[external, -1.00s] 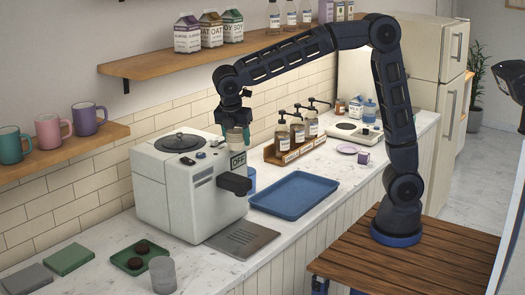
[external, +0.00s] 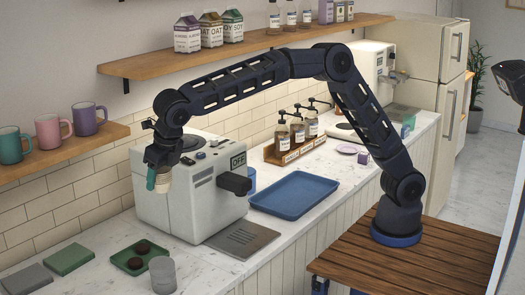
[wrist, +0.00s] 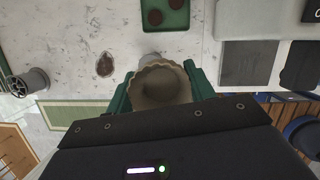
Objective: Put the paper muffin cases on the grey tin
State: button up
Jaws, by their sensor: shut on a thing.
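My gripper (external: 158,172) is shut on the beige paper muffin cases (external: 163,184). It holds them in the air, in front of the left part of the white machine in the external view. In the wrist view, the cases (wrist: 165,82) show a fluted round rim between the green fingers of my gripper (wrist: 160,88). A flat grey tin (external: 28,279) lies at the lower left of the counter, well apart from my gripper. I cannot tell for sure where this tin shows in the wrist view.
A green tin (external: 68,259) lies beside the grey one. A green tray (external: 122,268) with two dark round cakes and a grey cup (external: 163,275) stand nearby. The white machine (external: 205,215) is close to my gripper. A blue tray (external: 293,195) lies further right.

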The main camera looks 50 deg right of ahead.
jog(key=s+a+n, duration=0.2)
jog(key=a, duration=0.3)
send_near(156, 262)
jog(key=shift+y, duration=0.4)
jog(key=x, duration=0.5)
jog(key=shift+w+d+f, duration=0.25)
jog(key=shift+f, duration=0.15)
jog(key=o, duration=0.9)
jog(key=shift+o, duration=0.2)
jog(key=v, duration=1.2)
jog(key=shift+r, duration=0.2)
jog(key=shift+w, duration=0.1)
